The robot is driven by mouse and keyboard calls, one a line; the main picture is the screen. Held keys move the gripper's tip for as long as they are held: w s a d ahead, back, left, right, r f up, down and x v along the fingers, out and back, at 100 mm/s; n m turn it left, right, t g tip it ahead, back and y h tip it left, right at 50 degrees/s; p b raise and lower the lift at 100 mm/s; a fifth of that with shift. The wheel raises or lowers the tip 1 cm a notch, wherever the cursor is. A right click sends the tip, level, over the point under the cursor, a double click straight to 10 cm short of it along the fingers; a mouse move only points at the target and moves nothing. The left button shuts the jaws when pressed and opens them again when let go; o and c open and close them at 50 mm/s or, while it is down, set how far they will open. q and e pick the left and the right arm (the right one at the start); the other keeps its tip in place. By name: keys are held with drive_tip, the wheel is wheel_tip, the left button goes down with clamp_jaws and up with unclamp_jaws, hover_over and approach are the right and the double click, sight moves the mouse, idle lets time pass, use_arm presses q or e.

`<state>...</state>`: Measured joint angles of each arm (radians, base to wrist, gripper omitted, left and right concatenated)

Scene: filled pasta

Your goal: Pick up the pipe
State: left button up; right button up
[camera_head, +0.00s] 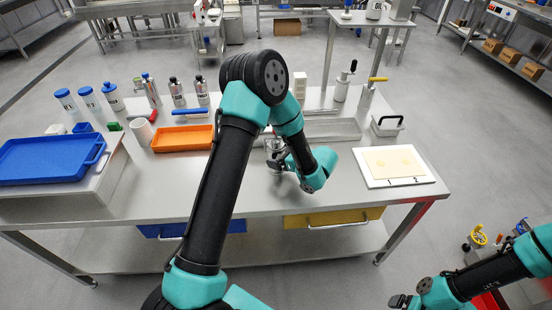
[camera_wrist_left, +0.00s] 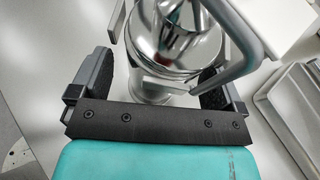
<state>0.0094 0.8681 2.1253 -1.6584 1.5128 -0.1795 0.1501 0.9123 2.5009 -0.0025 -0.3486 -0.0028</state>
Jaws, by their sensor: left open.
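A shiny round steel piece (camera_head: 274,146) stands on the steel table, partly hidden by my left arm. I cannot tell for sure whether it is the pipe. In the left wrist view the steel piece (camera_wrist_left: 172,45) has a broad rounded body and grey bars across and beside it. My left gripper (camera_head: 279,163) is low over the table at this piece. In the wrist view the open fingers of my left gripper (camera_wrist_left: 155,70) stand on either side of it, with no clear grip. My right gripper (camera_head: 402,300) is at the bottom edge, away from the table; its jaws are unclear.
An orange tray (camera_head: 183,147), a white cup-like cylinder (camera_head: 142,131) and a blue tray (camera_head: 50,169) lie left. Several bottles (camera_head: 177,91) line the back. A white board with a yellowish sheet (camera_head: 362,180) and a handled box (camera_head: 387,128) are right. The front middle is clear.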

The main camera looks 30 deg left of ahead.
use_arm(q)
drive_tip(key=shift+a+f, duration=0.1)
drive_tip(key=shift+a, duration=0.1)
drive_tip(key=shift+c, duration=0.4)
drive_tip(key=c, duration=1.2)
